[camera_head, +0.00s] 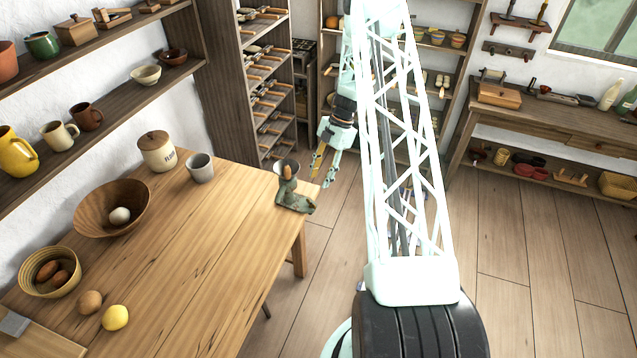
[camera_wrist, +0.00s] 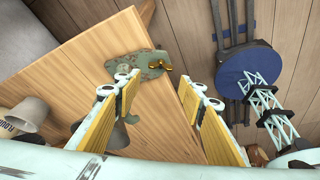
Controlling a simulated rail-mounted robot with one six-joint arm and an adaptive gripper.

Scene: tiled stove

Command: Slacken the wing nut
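A mottled green, worn metal device (camera_head: 295,199) with a cup-like top stands at the right corner of the wooden table (camera_head: 205,260). A brown, egg-like thing shows in its top. In the wrist view its green body (camera_wrist: 130,65) carries a small brass piece (camera_wrist: 158,64) that looks like the wing nut. The wing nut cannot be made out in the head view. My gripper (camera_head: 324,168) is just beyond and to the right of the device. In the wrist view its two yellow-padded fingers (camera_wrist: 158,86) are spread wide, with nothing between them; the left one hides part of the device.
A flour jar (camera_head: 157,152), a grey cup (camera_head: 200,168), a wooden bowl (camera_head: 113,207) and a basket (camera_head: 50,272) stand on the table. Shelves line the walls. The floor (camera_head: 500,280) to the right is clear.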

